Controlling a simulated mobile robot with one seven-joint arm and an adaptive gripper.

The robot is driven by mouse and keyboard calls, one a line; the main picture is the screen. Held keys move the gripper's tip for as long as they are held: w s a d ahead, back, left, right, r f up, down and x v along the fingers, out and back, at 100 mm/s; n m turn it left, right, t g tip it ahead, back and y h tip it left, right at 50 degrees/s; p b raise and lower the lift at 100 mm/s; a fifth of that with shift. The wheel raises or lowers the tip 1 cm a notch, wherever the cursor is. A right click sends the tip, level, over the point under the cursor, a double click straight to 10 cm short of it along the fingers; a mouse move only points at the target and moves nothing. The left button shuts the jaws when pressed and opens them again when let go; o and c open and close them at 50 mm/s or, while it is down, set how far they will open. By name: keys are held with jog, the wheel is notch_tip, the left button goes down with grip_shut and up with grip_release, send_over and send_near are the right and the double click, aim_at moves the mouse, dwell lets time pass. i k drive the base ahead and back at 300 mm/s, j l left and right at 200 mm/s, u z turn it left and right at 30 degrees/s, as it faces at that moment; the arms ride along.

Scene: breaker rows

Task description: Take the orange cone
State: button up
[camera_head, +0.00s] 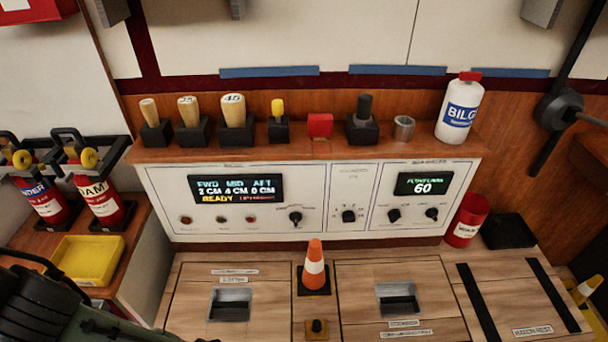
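The orange cone (314,266) stands upright on the wooden deck below the control panel. It has a white band and a square black base. It stands between two hatch covers with recessed handles, just behind a small block with a dark knob (317,328). Nothing touches the cone from above, and it is fully visible. My gripper is not in view; a dark, ribbed part at the lower left may be part of my arm.
The control panel (312,200) rises behind the cone. Its shelf holds wooden-handled plugs, a red block, a metal cup and a white bottle (460,108). A yellow tray (87,260) and red extinguishers stand left. A red can (467,220) and black tray (509,231) stand right.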

aim_at(314, 277)
jog(key=k+z, duration=0.15)
jog(key=z, duration=0.25)
jog(key=k+l+z, duration=0.1)
jog(key=z, duration=0.35)
jog(key=j, duration=0.35)
jog(key=i+j, duration=0.1)
jog(key=j, duration=0.25)
